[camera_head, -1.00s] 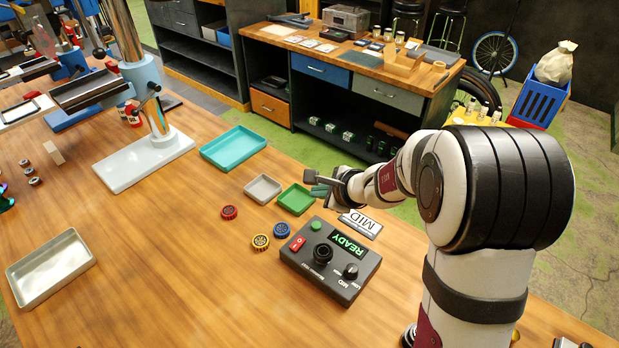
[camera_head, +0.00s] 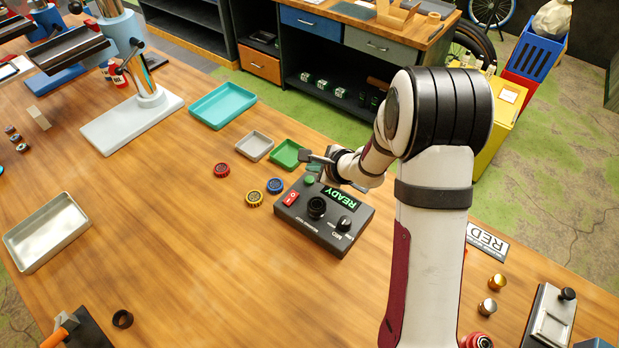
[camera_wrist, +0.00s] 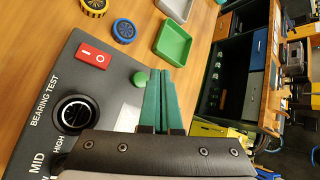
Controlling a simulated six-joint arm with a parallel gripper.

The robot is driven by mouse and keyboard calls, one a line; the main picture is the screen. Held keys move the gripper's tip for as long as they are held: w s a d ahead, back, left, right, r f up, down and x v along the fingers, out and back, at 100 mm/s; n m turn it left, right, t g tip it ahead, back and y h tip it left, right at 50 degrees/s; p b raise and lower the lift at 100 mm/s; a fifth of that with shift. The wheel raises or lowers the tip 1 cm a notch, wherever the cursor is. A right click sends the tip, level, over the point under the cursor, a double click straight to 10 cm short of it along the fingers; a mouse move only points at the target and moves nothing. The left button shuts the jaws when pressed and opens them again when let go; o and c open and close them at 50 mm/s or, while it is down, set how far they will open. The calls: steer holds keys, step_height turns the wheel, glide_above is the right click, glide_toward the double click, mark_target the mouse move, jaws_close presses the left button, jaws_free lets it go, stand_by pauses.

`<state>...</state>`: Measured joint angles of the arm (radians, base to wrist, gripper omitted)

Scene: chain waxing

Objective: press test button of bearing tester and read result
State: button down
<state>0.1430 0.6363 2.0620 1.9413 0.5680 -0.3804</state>
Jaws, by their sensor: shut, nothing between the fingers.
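The bearing tester (camera_head: 300,225) is a dark box on the wooden table. Its display (camera_head: 341,197) reads READY in green. A round green button (camera_head: 309,181) and a red switch (camera_head: 291,198) are at its left end. A black round fitting (camera_head: 317,208) and a knob (camera_head: 344,223) stand on top. My gripper (camera_head: 314,168) is shut and empty, close to the green button. In the wrist view, the teal fingers (camera_wrist: 161,72) lie just right of the green button (camera_wrist: 140,79); I cannot tell whether they touch it. My gripper hides much of the tester there.
Red (camera_head: 221,170), yellow (camera_head: 254,198) and blue (camera_head: 275,186) rings lie left of the tester. Grey (camera_head: 255,146) and green (camera_head: 287,154) trays stand behind it, with a teal tray (camera_head: 223,105) farther back.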

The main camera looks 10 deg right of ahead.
mark_target(310, 180)
steer(key=shift+f, duration=0.9)
steer(key=shift+f, duration=0.15)
stand_by(1.3)
steer(key=shift+f, duration=0.25)
